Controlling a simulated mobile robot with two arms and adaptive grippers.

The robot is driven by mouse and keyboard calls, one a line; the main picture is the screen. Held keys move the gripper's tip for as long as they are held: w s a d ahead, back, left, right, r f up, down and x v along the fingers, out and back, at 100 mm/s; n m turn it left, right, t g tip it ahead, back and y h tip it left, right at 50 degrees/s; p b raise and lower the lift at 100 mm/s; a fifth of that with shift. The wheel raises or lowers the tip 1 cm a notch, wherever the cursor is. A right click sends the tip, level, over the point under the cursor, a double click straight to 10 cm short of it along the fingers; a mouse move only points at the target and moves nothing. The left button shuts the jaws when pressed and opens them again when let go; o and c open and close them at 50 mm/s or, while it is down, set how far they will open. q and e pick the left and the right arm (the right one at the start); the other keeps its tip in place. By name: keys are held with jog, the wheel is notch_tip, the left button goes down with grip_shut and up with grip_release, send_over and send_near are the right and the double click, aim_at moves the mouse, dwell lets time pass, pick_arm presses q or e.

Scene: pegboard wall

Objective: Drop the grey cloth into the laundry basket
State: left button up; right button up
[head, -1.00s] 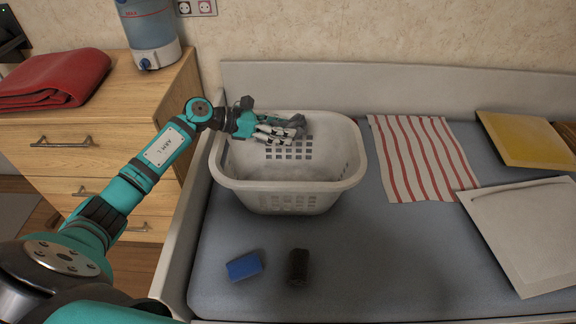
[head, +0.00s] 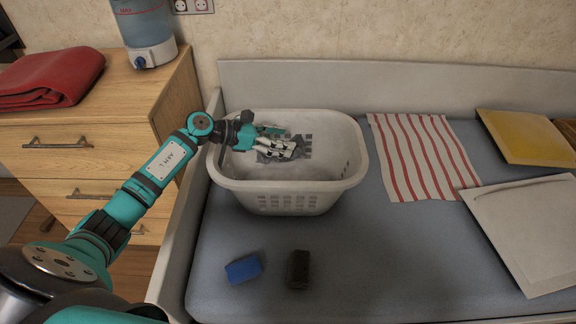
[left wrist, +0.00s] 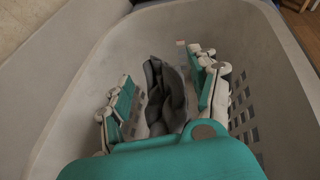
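The white plastic laundry basket (head: 290,198) stands on the blue-grey mattress; its pale inner wall also fills much of the left wrist view (left wrist: 75,95). My left gripper (head: 283,140) reaches in over the basket's left rim, with its fingers inside the basket. In the left wrist view the fingers (left wrist: 161,72) are spread apart, with a gap beside the cloth. The grey cloth (left wrist: 170,98) lies crumpled between and beyond them, inside the basket. In the head view the fingers partly hide the cloth (head: 264,157). My right gripper is not in view.
A blue block (head: 243,268) and a dark block (head: 299,268) lie in front. A wooden dresser (head: 90,150) stands left.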

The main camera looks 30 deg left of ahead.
pick_arm(q)
jog(key=shift+o, duration=1.2)
jog(key=v, duration=1.2)
jog(key=shift+r, duration=0.15)
